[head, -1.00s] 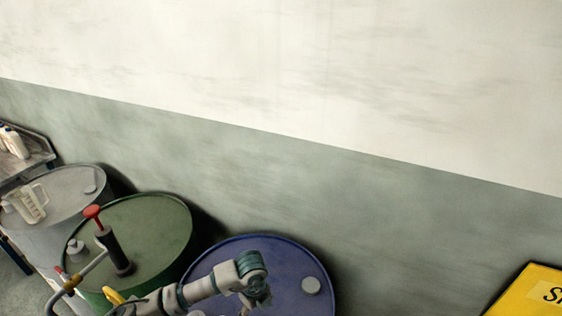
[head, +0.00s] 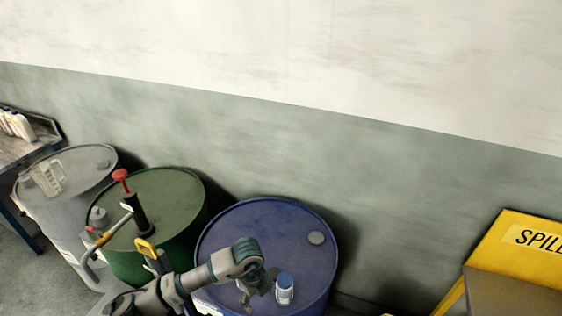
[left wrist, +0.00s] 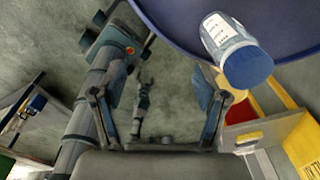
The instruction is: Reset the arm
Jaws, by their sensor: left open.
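My left arm comes in from the lower left in the head view. Its gripper (head: 258,285) is over the near part of the blue drum (head: 225,245), beside a small bottle with a blue cap (head: 285,288). In the left wrist view the fingers of my left gripper (left wrist: 157,112) are spread apart with nothing between them. The bottle (left wrist: 225,40) shows at the upper right there, on the blue drum top (left wrist: 170,22) and outside the fingers. My right gripper is not in view.
A green drum (head: 175,205) with a red-handled pump (head: 138,212) stands left of the blue drum. Beyond it is a grey drum (head: 90,165) with a clear jug (head: 47,178). A yellow spill station (head: 495,250) stands at right. The wall rises behind.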

